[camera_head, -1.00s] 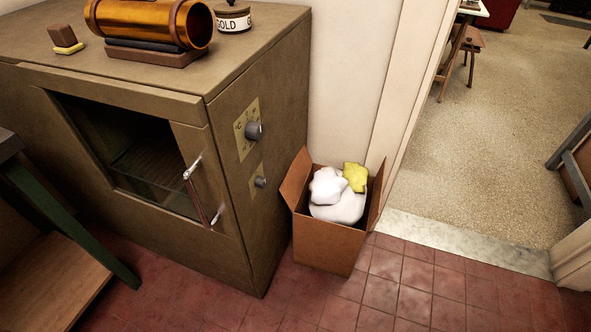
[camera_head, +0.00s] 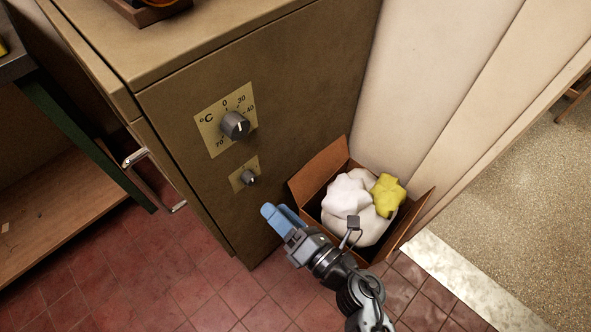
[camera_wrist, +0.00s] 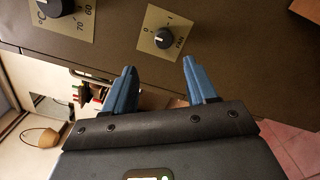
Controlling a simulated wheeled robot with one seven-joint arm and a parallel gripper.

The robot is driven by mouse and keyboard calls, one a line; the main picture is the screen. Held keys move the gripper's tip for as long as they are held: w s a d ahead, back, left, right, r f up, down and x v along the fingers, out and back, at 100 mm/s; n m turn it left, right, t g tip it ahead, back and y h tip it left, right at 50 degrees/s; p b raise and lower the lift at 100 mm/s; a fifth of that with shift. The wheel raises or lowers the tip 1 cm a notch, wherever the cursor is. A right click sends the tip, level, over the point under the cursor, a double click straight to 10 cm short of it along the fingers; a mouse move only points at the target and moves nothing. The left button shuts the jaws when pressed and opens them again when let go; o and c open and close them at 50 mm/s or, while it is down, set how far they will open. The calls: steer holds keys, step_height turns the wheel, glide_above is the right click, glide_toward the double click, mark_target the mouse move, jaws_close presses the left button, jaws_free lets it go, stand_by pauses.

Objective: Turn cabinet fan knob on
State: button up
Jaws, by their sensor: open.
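The fan knob (camera_head: 249,178) is a small dark knob on a brass plate, low on the cabinet's side panel. It also shows in the wrist view (camera_wrist: 163,38), on a plate marked 0, 1 and FAN. A larger temperature knob (camera_head: 235,125) sits above it on its own dial plate. My gripper (camera_head: 277,214), with blue fingers, is below and to the right of the fan knob in the head view. In the wrist view the fingers (camera_wrist: 158,78) are apart with nothing between them, and the fan knob appears beyond them, not touched.
The brown cabinet (camera_head: 290,75) has a metal door handle (camera_head: 150,180) at its front left. A cardboard box (camera_head: 322,172) with white and yellow cloths stands close to my gripper on the right. A green-legged workbench (camera_head: 75,140) is at left. Tiled floor lies clear in front.

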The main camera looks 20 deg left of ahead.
mark_target(253, 182)
steer(key=shift+n, duration=0.5)
steer(key=x, duration=0.4)
steer(key=w+b+x, duration=0.1)
steer(key=x, duration=0.3)
steer(key=shift+f, duration=0.15)
steer(key=c, duration=1.1)
steer(key=shift+o, duration=0.2)
